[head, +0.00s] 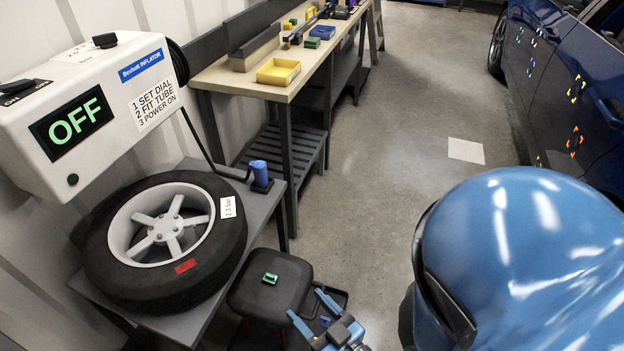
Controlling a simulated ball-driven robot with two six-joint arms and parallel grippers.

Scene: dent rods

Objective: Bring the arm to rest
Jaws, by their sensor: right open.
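My right gripper (307,304) shows at the bottom, a little left of centre, with blue fingers spread apart. It is open and nothing shows between its fingers. It is beside the front right of a black stool seat (268,285), on which a small green piece (270,278) lies. I cannot tell the gripper's height against the seat. My left gripper is not in view.
A tyre (118,277) lies on a grey stand at left, below an inflator (100,95) reading OFF. A blue nozzle (259,173) stands at the stand's corner. A workbench (222,79) holds a yellow tray (278,72). A blue car (560,90) stands right.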

